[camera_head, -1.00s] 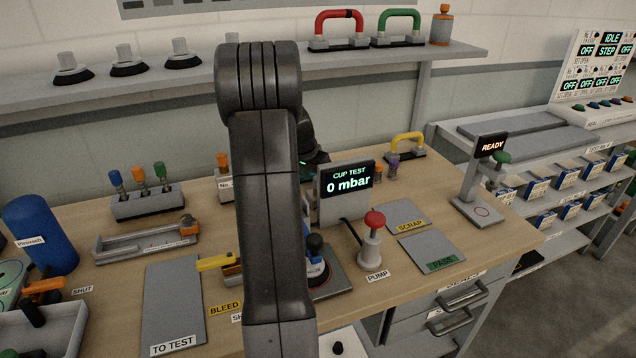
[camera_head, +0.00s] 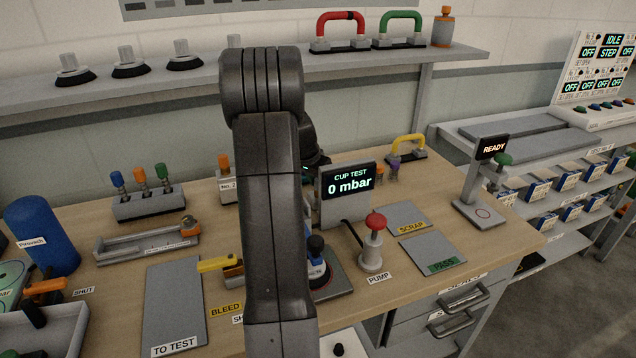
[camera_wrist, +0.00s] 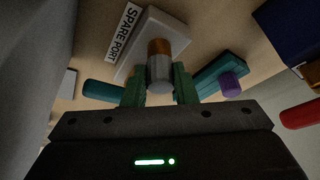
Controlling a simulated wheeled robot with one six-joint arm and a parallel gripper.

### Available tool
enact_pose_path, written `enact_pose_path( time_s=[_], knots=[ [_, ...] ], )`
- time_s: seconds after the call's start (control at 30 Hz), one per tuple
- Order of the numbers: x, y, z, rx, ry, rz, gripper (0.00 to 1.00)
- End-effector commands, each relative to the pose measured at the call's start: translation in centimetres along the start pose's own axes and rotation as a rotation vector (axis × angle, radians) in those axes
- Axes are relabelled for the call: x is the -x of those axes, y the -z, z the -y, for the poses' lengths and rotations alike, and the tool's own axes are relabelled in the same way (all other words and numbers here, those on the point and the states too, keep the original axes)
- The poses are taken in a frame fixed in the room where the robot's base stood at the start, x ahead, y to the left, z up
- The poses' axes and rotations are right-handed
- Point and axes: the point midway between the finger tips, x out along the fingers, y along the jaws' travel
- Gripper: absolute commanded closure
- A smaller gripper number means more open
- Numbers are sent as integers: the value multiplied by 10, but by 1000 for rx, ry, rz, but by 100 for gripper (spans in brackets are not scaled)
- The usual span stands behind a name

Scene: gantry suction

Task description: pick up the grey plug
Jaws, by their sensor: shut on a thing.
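The grey plug (camera_wrist: 159,74) shows in the wrist view, a short grey cylinder with an orange-brown band at its far end. My gripper (camera_wrist: 158,88) has its green fingers on both sides of the plug and is shut on it. Beyond the plug is a pale block (camera_wrist: 150,25) beside a SPARE PORT label (camera_wrist: 123,32). The plug's far end overlaps this block in the picture; I cannot tell whether it sits in the port. In the head view my arm hides the gripper and the plug.
A teal block with a purple knob (camera_wrist: 230,84) lies just right of the fingers in the wrist view. In the head view, the CUP TEST display (camera_head: 348,187), the red-topped pump (camera_head: 373,245) and a yellow handle (camera_head: 407,143) stand near my arm. The PASS pad (camera_head: 433,254) is bare.

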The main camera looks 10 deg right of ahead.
Motion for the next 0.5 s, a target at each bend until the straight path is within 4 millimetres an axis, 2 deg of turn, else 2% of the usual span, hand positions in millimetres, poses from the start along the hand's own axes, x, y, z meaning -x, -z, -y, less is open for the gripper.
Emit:
enact_pose_path(
  time_s=[0.17,0.3,0.5],
  knots=[
    [14,7,1,-1,4,-6,100],
    [35,16,1,-1,5,-8,100],
    [21,36,35,1,2,-4,100]
  ],
)
